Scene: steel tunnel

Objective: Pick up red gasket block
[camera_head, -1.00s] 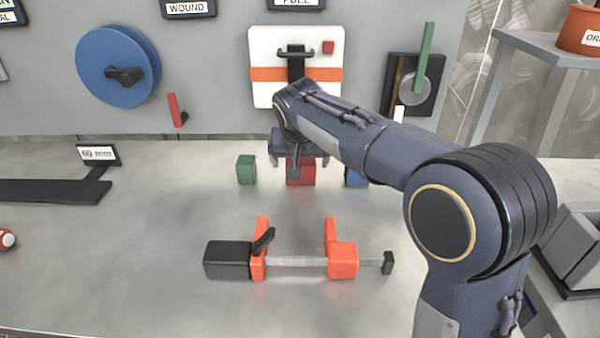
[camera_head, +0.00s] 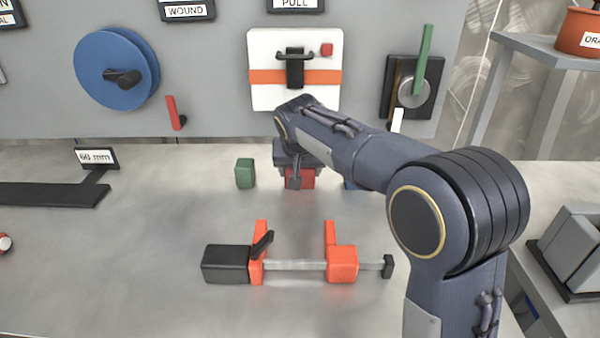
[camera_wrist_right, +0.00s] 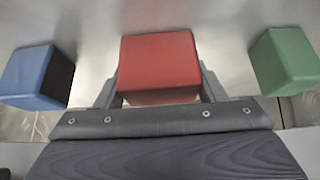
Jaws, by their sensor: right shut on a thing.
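The red gasket block (camera_head: 302,179) is on the steel table, mostly hidden behind my right wrist in the head view. In the right wrist view the red block (camera_wrist_right: 160,66) sits between the two fingers of my right gripper (camera_wrist_right: 160,88), which is shut on it. In the head view my right gripper (camera_head: 297,181) is at the block, partly covered by its own wrist. I cannot tell whether the block touches the table. My left gripper is not in view.
A green block (camera_head: 245,173) stands left of the red one, and a blue block (camera_head: 349,184) is mostly hidden to its right. An orange and black clamp (camera_head: 295,264) lies in front. A panel with a blue wheel (camera_head: 113,70) rises behind.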

